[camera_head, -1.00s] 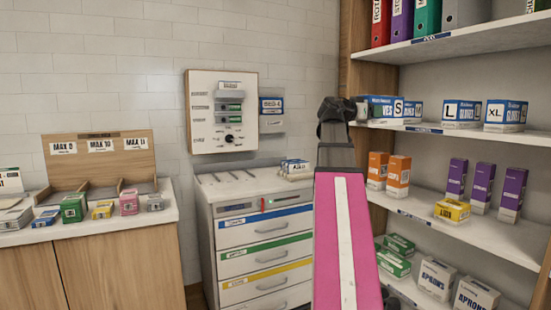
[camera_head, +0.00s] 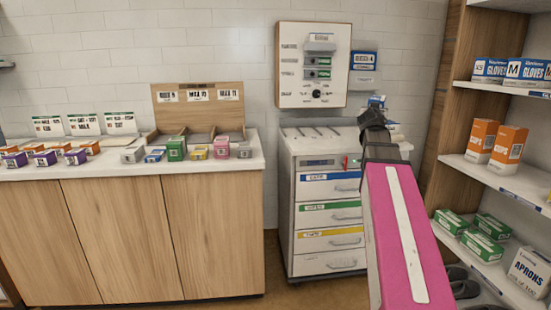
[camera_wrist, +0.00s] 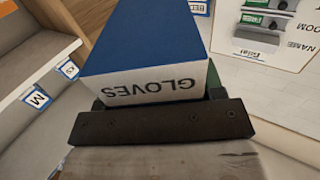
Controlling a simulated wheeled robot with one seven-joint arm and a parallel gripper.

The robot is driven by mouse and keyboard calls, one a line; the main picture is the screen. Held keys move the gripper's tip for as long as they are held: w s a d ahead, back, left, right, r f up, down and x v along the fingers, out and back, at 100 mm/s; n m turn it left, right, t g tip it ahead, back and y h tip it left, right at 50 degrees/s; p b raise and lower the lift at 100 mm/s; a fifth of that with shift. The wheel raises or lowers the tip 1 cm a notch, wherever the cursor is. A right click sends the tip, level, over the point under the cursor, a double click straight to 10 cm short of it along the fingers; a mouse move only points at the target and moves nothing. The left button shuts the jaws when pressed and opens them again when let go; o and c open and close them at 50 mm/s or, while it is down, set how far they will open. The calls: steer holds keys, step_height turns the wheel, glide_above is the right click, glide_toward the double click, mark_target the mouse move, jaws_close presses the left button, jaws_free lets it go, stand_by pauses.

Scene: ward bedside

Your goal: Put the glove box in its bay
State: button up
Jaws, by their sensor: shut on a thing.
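My gripper (camera_head: 372,118) is raised in front of the drawer cart and wall panel in the head view. It is shut on a blue and white glove box (camera_wrist: 150,80), which fills the top middle of the wrist view with its word GLOVES upside down. In the head view only a small blue part of the held box (camera_head: 377,100) shows past the gripper. The glove shelf (camera_head: 500,88) at upper right bears glove boxes, one marked M (camera_head: 524,70). In the wrist view shelf edges with M (camera_wrist: 37,100) and XS labels are at left. Which bay is the box's own, I cannot tell.
The drawer cart (camera_head: 330,215) stands below the wall panel (camera_head: 313,65). A counter (camera_head: 60,172) with several small boxes runs along the left. Orange boxes (camera_head: 508,150), green boxes (camera_head: 484,240) and an aprons box (camera_head: 530,272) are on the lower right shelves.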

steer(key=w+a+f+n+y, duration=0.1)
steer(key=w+a+f+y, duration=0.1)
steer(key=a, duration=0.4)
steer(key=w+a+f+n+t+y, duration=0.1)
steer(key=a+f+n+y, duration=0.1)
steer(key=a, duration=0.5)
steer(key=w+a+f+n+y, duration=0.2)
steer(key=a+f+y, duration=0.1)
steer(key=a+f, duration=0.2)
steer(key=shift+w+a+f+t+y, duration=0.3)
steer(key=shift+a+f, duration=0.05)
steer(key=shift+a, duration=0.55)
